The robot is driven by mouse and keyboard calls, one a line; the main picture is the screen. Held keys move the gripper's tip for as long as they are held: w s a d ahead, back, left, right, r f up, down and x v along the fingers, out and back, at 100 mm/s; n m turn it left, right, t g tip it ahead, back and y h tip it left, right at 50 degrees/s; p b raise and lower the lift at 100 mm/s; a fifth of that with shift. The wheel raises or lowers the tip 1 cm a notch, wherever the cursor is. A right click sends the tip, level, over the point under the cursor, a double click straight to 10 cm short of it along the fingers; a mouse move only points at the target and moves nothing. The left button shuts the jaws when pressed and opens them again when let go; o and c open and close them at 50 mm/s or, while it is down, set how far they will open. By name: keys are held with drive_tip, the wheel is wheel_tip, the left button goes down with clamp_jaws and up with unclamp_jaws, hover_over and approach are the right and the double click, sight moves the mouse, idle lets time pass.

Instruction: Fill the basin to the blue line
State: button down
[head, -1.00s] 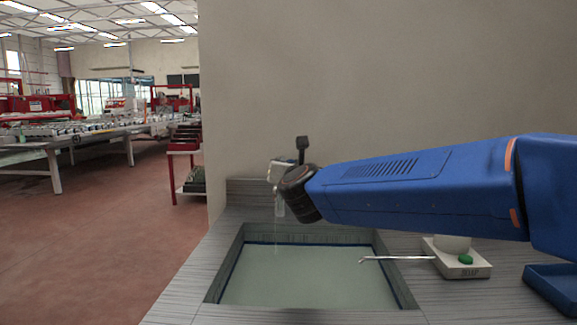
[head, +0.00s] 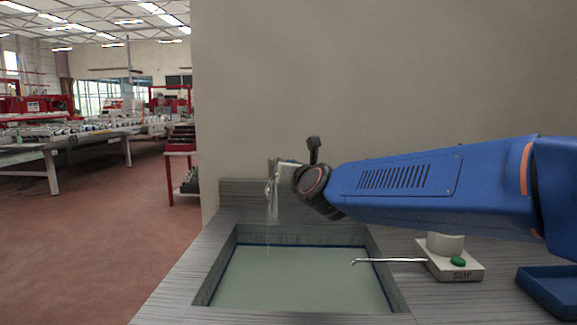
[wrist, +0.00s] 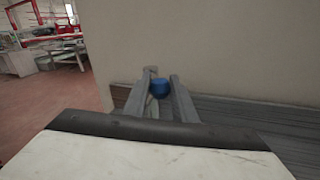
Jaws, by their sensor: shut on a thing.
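The basin (head: 222,262) is sunk in the grey counter and holds pale greenish water (head: 300,280). A dark blue line (head: 300,246) runs around its inner wall, and the water surface lies close to it. A clear, pale column (head: 273,208) hangs below the gripper, with a faint thin streak down towards the water. The tap body is mostly hidden by my gripper.
A blue tray (head: 552,290) sits at the far right. A plain wall stands behind the counter.

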drive_tip(key=c, duration=1.5)
unclamp_jaws()
drive_tip(key=shift+o, duration=0.2)
drive_tip(key=v, duration=1.7)
drive_tip(key=shift+s, duration=0.2)
drive_tip(key=shift+d, duration=0.1)
